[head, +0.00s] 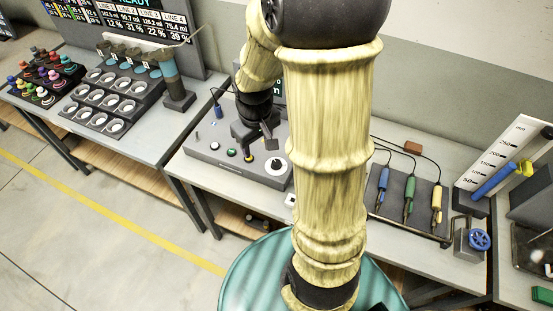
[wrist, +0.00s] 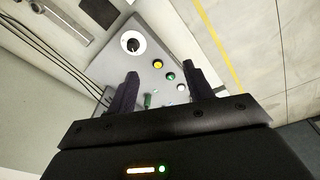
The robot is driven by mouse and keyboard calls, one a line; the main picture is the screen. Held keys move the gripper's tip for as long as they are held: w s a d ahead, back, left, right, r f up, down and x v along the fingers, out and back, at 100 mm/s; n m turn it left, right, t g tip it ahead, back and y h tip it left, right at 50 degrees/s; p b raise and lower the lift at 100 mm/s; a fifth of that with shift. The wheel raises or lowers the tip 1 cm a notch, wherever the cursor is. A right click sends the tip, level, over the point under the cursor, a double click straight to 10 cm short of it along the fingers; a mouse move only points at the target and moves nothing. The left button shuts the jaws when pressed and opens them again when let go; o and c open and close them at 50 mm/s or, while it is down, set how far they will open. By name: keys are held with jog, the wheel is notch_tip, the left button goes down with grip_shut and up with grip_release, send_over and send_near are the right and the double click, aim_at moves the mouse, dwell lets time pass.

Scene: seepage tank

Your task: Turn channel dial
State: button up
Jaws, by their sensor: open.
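The channel dial (head: 277,165) is a white disc with a black knob on the front right of a grey panel box (head: 205,152). It also shows in the wrist view (wrist: 131,42), beyond my fingertips. My gripper (head: 257,141) is open and empty above the panel, behind and left of the dial in the head view. In the wrist view my gripper (wrist: 161,74) has its two dark fingers apart, with panel buttons between and beyond them. The fingers appear clear of the dial. My arm covers part of the panel's back in the head view.
A green button (head: 231,152) and a yellow button (head: 248,158) sit left of the dial. Blue, green (head: 409,199) and yellow corded probes lie to the right, near a blue handwheel (head: 480,239). A cup rack (head: 107,107) stands on the left table.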

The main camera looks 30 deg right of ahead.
aim_at(277, 162)
jog(key=w+d+f+n+g, duration=0.1)
jog(key=w+d+f, duration=0.3)
jog(key=d, duration=0.5)
jog(key=shift+w+d+n+p, duration=0.15)
jog(key=shift+w+n+p, duration=0.25)
jog(key=shift+w+n, duration=0.5)
jog(key=shift+w, duration=0.1)
notch_tip(277, 162, down, 17)
jog(key=p, duration=0.3)
jog(key=shift+f+p, duration=0.2)
jog(key=shift+p, duration=0.15)
jog(key=c, duration=1)
